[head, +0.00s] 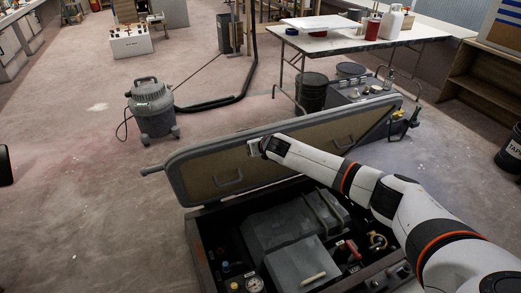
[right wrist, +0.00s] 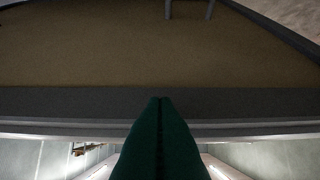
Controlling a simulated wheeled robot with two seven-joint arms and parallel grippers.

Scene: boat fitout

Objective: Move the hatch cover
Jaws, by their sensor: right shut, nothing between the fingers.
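The hatch cover (head: 235,170) stands raised and tilted on the far side of the open hatch. It has a tan inner panel, a grey frame and two grab handles. My right gripper (head: 254,147) is at the cover's upper edge, left of its middle. In the right wrist view the shut fingers (right wrist: 160,102) are empty and overlap the grey rim of the cover (right wrist: 70,55). Whether they touch it I cannot tell.
The open hatch (head: 205,255) holds grey boxes, a gauge and fittings. A shop vacuum (head: 151,108) stands on the floor behind it, to the left. A folding table (head: 350,40) and dark buckets (head: 312,92) are behind.

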